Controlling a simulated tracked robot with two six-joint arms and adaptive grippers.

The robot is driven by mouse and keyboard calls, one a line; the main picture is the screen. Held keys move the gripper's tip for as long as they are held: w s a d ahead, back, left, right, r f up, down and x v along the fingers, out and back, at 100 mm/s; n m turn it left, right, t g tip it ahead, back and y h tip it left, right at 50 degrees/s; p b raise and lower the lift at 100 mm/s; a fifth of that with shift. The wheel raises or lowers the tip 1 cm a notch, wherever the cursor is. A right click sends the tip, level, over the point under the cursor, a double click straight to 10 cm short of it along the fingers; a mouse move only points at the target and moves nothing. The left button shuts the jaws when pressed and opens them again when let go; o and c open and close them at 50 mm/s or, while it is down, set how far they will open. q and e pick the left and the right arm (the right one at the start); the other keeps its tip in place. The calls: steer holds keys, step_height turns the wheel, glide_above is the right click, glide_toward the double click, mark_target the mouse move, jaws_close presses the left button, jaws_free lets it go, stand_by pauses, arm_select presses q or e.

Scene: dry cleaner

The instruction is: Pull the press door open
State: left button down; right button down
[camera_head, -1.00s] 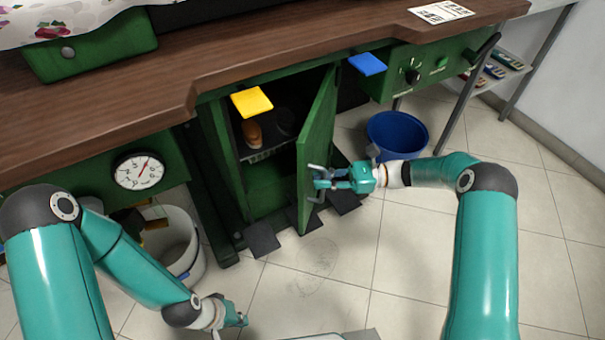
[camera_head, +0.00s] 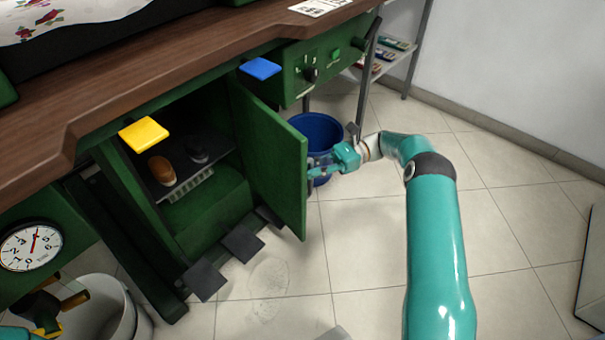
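The green press door (camera_head: 270,160) stands swung wide out from the press cabinet (camera_head: 215,212), hinged on its right side. Inside the cabinet a shelf holds a brown object (camera_head: 160,170) and a dark one (camera_head: 196,150). My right gripper (camera_head: 314,167) is at the door's free edge, on the outer side. Its far finger is partly hidden by the door, so I cannot tell whether it grips the edge or handle.
A blue bucket (camera_head: 322,133) stands behind my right gripper. Dark pedals (camera_head: 242,243) lie in front of the cabinet. A pale bin (camera_head: 125,312) stands at the lower left, below a dial gauge (camera_head: 31,246). Tiled floor (camera_head: 370,260) is clear in front of the door.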

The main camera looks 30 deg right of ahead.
steer(key=shift+w+a+r, duration=0.15)
steer(key=shift+w+r, duration=0.05)
steer(key=shift+w, duration=0.15)
steer(key=c, duration=1.2)
jaws_free()
steer(key=shift+c, duration=0.2)
steer(key=shift+o, duration=0.3)
steer(key=shift+f, duration=0.1)
steer(key=shift+s, duration=0.1)
step_height(320, 180, up, 10)
steer(key=shift+f, duration=0.1)
